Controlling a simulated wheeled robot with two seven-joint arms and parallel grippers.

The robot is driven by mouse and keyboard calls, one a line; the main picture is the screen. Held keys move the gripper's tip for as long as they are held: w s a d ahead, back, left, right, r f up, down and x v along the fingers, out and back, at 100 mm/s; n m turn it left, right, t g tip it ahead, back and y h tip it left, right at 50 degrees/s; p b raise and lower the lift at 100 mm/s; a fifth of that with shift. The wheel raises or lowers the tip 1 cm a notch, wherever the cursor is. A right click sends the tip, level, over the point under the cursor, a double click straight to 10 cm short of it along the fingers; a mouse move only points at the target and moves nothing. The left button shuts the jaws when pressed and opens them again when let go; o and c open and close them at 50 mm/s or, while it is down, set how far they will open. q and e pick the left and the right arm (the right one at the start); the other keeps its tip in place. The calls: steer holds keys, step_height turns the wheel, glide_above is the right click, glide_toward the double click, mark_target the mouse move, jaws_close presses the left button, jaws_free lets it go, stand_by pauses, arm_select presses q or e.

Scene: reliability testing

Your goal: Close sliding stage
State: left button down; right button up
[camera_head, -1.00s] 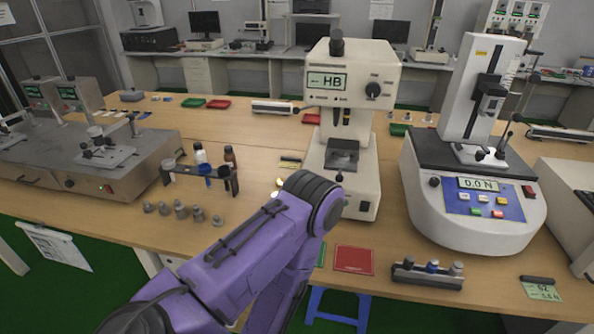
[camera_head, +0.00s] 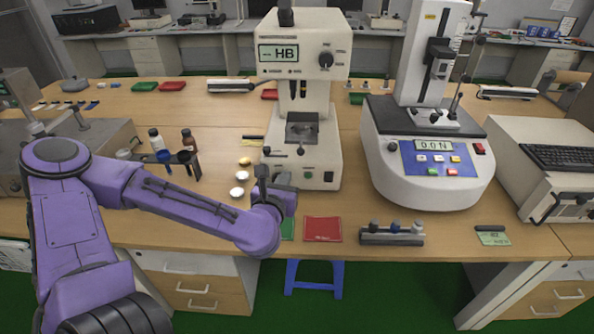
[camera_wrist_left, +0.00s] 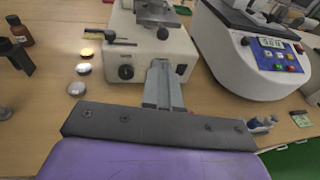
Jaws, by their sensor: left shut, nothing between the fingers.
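The white hardness tester marked HB (camera_head: 317,165) stands at the middle of the table. Its grey metal stage (camera_head: 302,129) sits under the indenter on the base; I cannot tell how far it is slid out. The stage also shows at the top of the left wrist view (camera_wrist_left: 158,13). My left gripper (camera_head: 262,172) is in front of the tester's base at its left side, below the stage. In the left wrist view the gripper (camera_wrist_left: 161,66) is shut and empty and points toward the base front. My right gripper is out of view.
A force tester (camera_head: 425,165) stands to the right. Small round metal pieces (camera_head: 238,191) lie left of my gripper, near a dark bottle rack (camera_head: 190,158). A red card (camera_head: 322,229) and a small holder (camera_head: 391,234) lie near the front edge.

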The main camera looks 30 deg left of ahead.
arm_select(q)
steer(key=b, duration=0.3)
steer(key=p, duration=0.3)
glide_toward(300, 154)
steer(key=x, duration=0.5)
steer(key=shift+w+a, duration=0.1)
steer(key=shift+w, duration=0.15)
steer(key=shift+w+a+f, duration=0.1)
steer(key=shift+w+a, duration=0.1)
steer(key=shift+w, duration=0.35)
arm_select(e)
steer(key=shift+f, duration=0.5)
